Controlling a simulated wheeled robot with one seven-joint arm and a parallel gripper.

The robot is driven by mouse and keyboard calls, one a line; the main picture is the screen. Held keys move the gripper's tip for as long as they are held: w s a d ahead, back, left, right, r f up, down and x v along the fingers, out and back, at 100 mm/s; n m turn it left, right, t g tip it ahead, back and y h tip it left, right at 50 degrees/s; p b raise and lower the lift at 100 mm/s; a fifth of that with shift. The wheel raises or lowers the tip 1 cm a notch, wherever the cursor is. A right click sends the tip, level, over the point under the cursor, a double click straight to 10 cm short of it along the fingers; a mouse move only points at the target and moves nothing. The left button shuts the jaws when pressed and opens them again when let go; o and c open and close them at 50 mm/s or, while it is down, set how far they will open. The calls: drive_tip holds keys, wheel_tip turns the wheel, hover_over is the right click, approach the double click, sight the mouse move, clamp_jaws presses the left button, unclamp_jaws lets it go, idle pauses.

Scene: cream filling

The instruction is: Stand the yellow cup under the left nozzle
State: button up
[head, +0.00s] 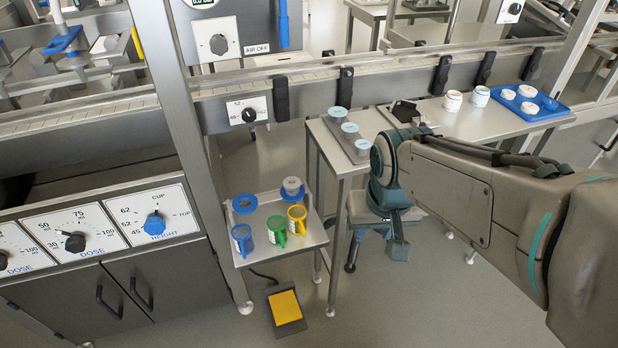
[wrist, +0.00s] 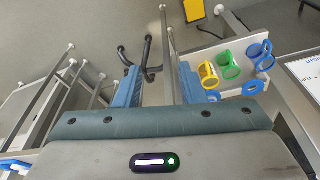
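The yellow cup (head: 297,219) stands upright at the right end of a row of three cups on a small steel side table (head: 262,262). The green cup (head: 277,231) is beside it, then the blue cup (head: 242,238). The wrist view also shows the yellow cup (wrist: 208,74), right of my gripper (wrist: 160,84). The gripper's two blue fingers are spread wide with nothing held between them. In the head view my gripper (head: 385,218) hangs right of the side table, apart from the cups. I cannot clearly make out the left nozzle.
A blue ring (head: 245,204) and a lidded container (head: 292,188) sit behind the cups. A taller steel bench (head: 460,122) with white containers and a blue tray (head: 548,113) stands right. A yellow pedal (head: 286,307) lies on the floor. Control panels (head: 155,213) with knobs are left.

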drive_tip(key=t+b, duration=0.2)
drive_tip(key=b, duration=0.6)
approach(303, 231)
drive_tip(key=shift+n, duration=0.4)
drive_tip(key=b+x, duration=0.1)
drive_tip(key=x, duration=0.4)
drive_tip(key=shift+b, duration=0.3)
drive_tip(key=shift+b+x, duration=1.05)
drive_tip(key=shift+x, duration=1.9)
clamp_jaws()
